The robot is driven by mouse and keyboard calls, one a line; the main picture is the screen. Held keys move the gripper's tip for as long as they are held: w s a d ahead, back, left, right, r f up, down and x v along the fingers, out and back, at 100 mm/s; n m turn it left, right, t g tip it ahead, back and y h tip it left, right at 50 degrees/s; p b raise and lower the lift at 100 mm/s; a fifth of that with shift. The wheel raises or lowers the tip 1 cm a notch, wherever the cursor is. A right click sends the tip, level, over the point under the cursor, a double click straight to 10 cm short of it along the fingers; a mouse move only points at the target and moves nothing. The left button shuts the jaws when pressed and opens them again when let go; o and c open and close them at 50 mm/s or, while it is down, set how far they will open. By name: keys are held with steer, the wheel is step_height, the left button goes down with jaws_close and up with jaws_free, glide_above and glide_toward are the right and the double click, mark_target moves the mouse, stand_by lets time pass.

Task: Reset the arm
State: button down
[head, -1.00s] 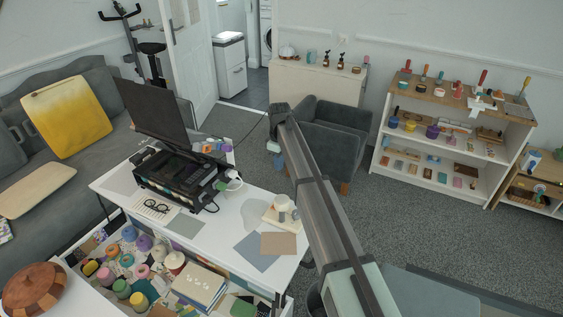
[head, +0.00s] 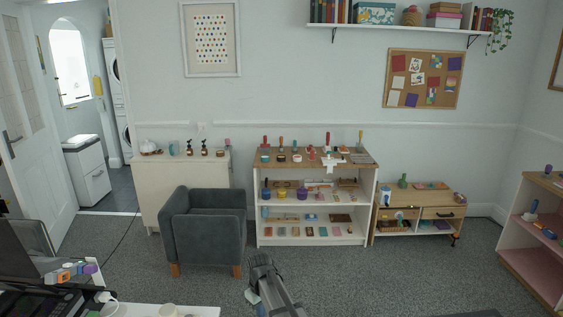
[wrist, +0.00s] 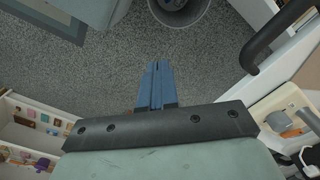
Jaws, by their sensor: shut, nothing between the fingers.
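My gripper shows in the wrist view (wrist: 158,84), with its two blue fingers shut together and nothing between them. It hangs over the grey carpet, apart from any object. In the head view my arm reaches up from the bottom edge, in front of the armchair and the shelf unit; the fingers are too small and hidden there to make out clearly.
A grey armchair (head: 205,232) stands left of a white shelf unit (head: 262,235) with craft items. A low wooden cabinet (head: 427,197) is further right. In the wrist view a round grey bin (wrist: 205,17) is near the fingers. Open carpet (head: 400,275) lies at right.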

steer(key=s+d+f+m, duration=0.45)
steer(key=s+d, duration=0.45)
steer(key=d, duration=0.3)
steer(key=s+d+f+m, duration=0.3)
steer(key=s+d+m, duration=0.35)
steer(key=d, duration=0.65)
steer(key=s+f+g, duration=0.2)
steer(key=s+f, duration=0.4)
steer(key=s, duration=0.4)
steer(key=s+f+n+g, duration=0.1)
steer(key=s+f+g, duration=0.1)
steer(key=s+f, duration=0.5)
steer(key=s+f+n+g, duration=0.1)
steer(key=s+f, duration=0.6)
steer(key=s, duration=0.7)
steer(key=shift+a+g, duration=0.4)
steer(key=shift+g, duration=0.4)
